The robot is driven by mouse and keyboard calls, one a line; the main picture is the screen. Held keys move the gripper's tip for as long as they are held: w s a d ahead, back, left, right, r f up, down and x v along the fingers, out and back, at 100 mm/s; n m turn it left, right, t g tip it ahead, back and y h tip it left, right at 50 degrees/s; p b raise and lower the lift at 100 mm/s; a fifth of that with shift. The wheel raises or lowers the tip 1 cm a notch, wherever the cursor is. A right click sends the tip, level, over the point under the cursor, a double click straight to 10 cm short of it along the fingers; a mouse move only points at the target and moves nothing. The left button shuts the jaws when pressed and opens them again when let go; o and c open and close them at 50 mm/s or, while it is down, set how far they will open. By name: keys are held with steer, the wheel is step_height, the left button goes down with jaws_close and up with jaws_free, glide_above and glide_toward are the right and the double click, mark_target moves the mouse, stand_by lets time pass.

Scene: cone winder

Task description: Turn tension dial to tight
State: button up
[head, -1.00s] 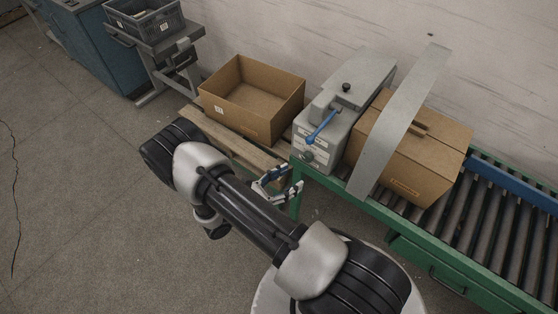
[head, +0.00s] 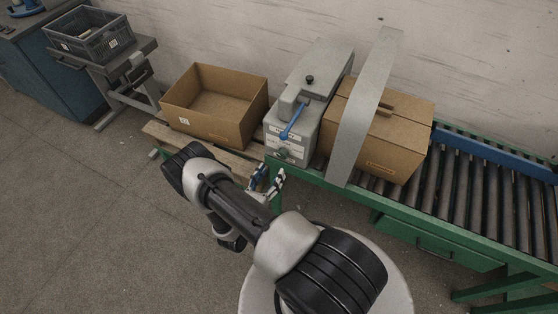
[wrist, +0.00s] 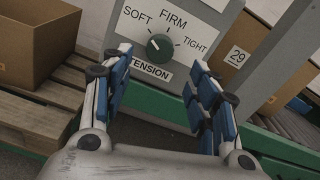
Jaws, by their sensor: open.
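The tension dial (wrist: 160,46) is a dark green round knob on the grey machine's front panel, above a TENSION label. SOFT, FIRM and TIGHT are printed around it. A pale mark on the knob appears to point up-left, towards SOFT. In the head view the dial (head: 281,153) is small, low on the machine's end face. My gripper (wrist: 160,60) is open and empty, its blue-padded fingers either side of the dial in the picture. It looks apart from the dial; the exact distance is unclear. In the head view my gripper (head: 268,184) is just below and left of the panel.
The grey machine (head: 318,75) has a blue lever (head: 293,122) above the panel. An open carton (head: 215,105) stands on a pallet (head: 205,150) to the left. A closed carton (head: 395,140) sits on the roller conveyor (head: 480,190) behind a bent metal plate (head: 365,110).

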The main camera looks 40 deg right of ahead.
mark_target(281, 156)
steer(key=x, duration=0.7)
steer(key=shift+d+b, duration=0.1)
steer(key=shift+b, duration=0.3)
steer(key=shift+c, duration=0.4)
steer(key=c, duration=1)
